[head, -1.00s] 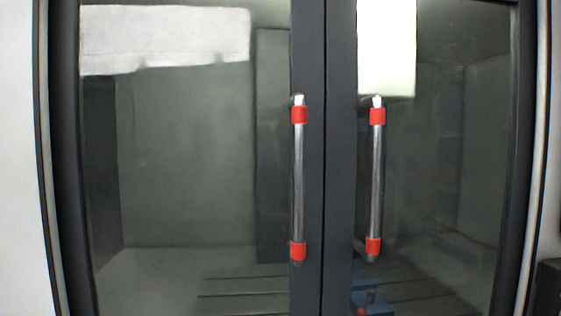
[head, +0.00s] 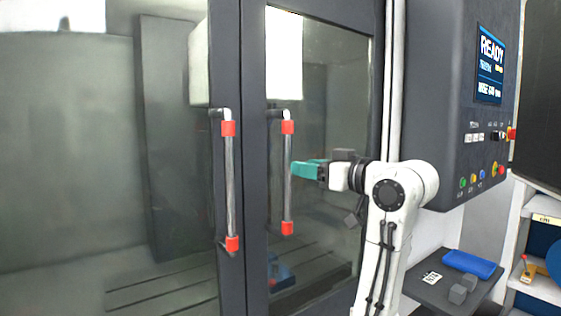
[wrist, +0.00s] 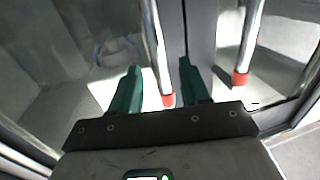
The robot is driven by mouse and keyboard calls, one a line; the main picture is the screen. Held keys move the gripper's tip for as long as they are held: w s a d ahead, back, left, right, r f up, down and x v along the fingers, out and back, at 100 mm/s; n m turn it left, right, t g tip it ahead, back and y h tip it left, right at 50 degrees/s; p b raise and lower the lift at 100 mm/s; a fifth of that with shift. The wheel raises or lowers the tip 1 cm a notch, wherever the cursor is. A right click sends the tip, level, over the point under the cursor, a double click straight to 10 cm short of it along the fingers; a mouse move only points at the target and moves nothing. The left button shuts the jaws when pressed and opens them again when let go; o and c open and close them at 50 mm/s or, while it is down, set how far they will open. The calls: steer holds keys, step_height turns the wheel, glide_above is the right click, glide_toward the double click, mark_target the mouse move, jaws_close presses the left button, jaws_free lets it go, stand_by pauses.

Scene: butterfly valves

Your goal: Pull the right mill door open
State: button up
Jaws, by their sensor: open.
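The right mill door (head: 335,110) is a dark-framed glass door and looks shut against the left door (head: 70,170). Its handle (head: 287,190) is an upright metal bar with red bands at both ends. My gripper (head: 297,169) reaches in from the right, its teal fingertips at the handle's middle. In the wrist view the two teal fingers (wrist: 158,68) are apart, and a handle bar (wrist: 155,45) shows in the gap between them. I cannot tell whether the fingers reach around the bar or stop short of it.
The left door's handle (head: 231,190) stands close by, across the door seam. A control panel (head: 455,110) with a screen and buttons is on the right. Below it a dark shelf (head: 430,275) holds a blue tray (head: 472,264) and grey blocks.

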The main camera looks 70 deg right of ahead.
steer(key=p+x, duration=0.1)
steer(key=x, duration=0.6)
steer(key=shift+p, duration=0.3)
steer(key=shift+d+f, duration=0.1)
steer(key=shift+c, duration=0.2)
jaws_close()
